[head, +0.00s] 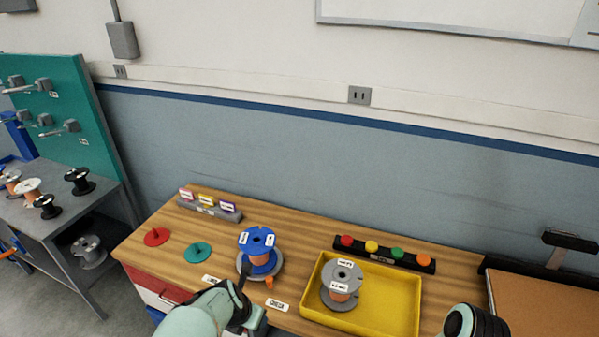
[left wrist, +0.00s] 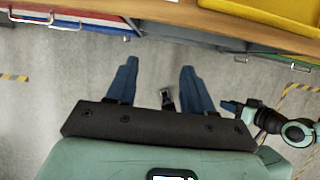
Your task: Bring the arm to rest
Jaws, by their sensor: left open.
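My left arm (head: 205,312) comes in at the bottom of the head view, with its dark wrist in front of the table's near edge. Its fingers are not clear there. In the left wrist view my left gripper (left wrist: 158,68) is open, with two blue fingers apart and nothing between them but grey floor. Part of my right arm (head: 475,322) shows at the lower right of the head view. The left wrist view also shows a dark joint and a small blue tip of it (left wrist: 232,106), too small to tell how its jaws stand.
On the wooden table (head: 150,222) stand a blue spool (head: 257,240) and a yellow tray (head: 400,325) holding a grey-flanged spool (head: 342,272). Red (head: 156,237) and green (head: 197,252) discs lie at left. A button strip (head: 384,253) is behind the tray. A grey shelf (head: 60,235) stands left.

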